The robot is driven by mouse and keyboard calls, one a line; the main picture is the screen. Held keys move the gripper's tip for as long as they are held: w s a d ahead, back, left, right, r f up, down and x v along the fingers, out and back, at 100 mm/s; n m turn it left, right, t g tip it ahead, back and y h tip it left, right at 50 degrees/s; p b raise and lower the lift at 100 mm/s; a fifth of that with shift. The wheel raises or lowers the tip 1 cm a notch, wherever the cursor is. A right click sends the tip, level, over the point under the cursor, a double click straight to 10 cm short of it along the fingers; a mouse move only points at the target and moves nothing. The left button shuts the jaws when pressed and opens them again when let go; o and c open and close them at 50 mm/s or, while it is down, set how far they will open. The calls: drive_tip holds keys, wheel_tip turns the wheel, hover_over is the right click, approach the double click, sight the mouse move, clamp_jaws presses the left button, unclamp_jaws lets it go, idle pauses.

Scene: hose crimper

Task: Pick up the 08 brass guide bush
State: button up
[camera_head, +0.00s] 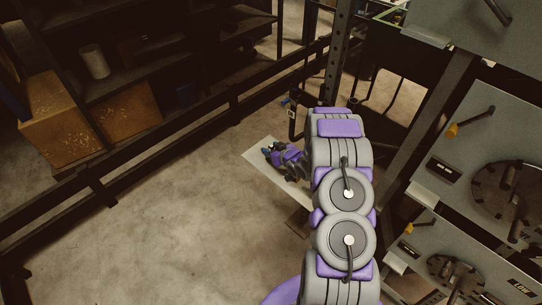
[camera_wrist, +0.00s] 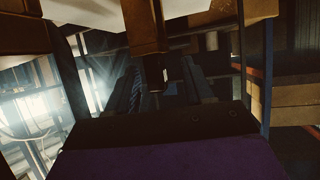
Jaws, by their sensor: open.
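I cannot make out the 08 brass guide bush in either view. My gripper (camera_head: 268,151) is above or beside a pale tabletop (camera_head: 258,162), partly hidden by my own purple-and-grey arm in the head view. In the wrist view, my gripper (camera_wrist: 158,80) shows two dark fingers, open and apart. A brown block with a small dark end (camera_wrist: 153,74) appears in line with the gap between the fingers. I cannot tell what it is, or whether it touches them.
Grey machine panels with round dials (camera_head: 508,190) stand close on the right of my arm. A black rail (camera_head: 232,100) and dark shelves (camera_head: 150,82) with cardboard boxes (camera_head: 58,115) stand at the left. The concrete floor (camera_head: 190,215) between is clear.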

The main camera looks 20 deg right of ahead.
drive_tip(key=shift+w+a+f, duration=0.15)
drive_tip(key=shift+w+f, duration=0.05)
drive_tip(key=shift+w, duration=0.35)
drive_tip(key=shift+d, duration=0.2)
drive_tip(key=shift+c, duration=0.2)
drive_tip(key=shift+d, duration=0.25)
drive_tip(key=c, duration=0.3)
drive_tip(key=shift+a, duration=0.3)
clamp_jaws()
